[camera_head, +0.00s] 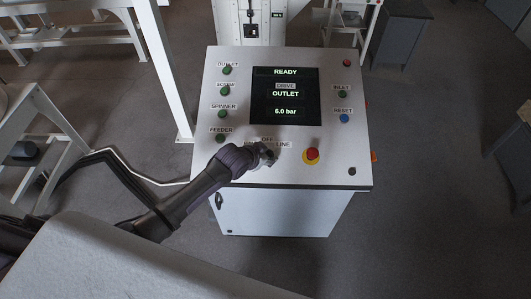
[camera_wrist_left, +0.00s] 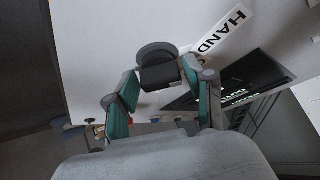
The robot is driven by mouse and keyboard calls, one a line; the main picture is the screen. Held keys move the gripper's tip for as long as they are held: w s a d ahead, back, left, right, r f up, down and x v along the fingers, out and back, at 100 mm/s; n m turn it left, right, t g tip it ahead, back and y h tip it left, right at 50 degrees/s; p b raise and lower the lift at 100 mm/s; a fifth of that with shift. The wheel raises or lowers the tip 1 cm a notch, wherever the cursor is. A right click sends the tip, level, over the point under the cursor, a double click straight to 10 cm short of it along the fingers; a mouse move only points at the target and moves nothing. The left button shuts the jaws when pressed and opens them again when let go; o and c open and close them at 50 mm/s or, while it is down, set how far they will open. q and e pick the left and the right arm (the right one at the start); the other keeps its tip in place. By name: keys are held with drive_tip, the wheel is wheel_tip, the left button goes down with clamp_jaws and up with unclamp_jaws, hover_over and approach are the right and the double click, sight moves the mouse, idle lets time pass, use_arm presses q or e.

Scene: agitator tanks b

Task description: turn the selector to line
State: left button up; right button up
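The selector (camera_wrist_left: 155,52) is a dark round knob with a block-shaped grip, on the light panel face in the left wrist view. My left gripper (camera_wrist_left: 161,76) has its fingertips on both sides of the grip, apparently touching it, so it looks shut on the selector. A HAND label (camera_wrist_left: 222,31) lies beside the knob. In the head view my left gripper (camera_head: 267,154) is at the lower middle of the control panel (camera_head: 215,180) and largely hides the selector. The OFF label and the LINE label (camera_head: 283,145) show around it. My right gripper is not in view.
A screen (camera_head: 286,96) above reads READY, DRIVE OUTLET and 6.0 bar. Green buttons line the panel's left side; a blue RESET button (camera_head: 344,118) is at right.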

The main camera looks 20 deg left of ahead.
use_arm(q)
drive_tip(key=c, duration=0.7)
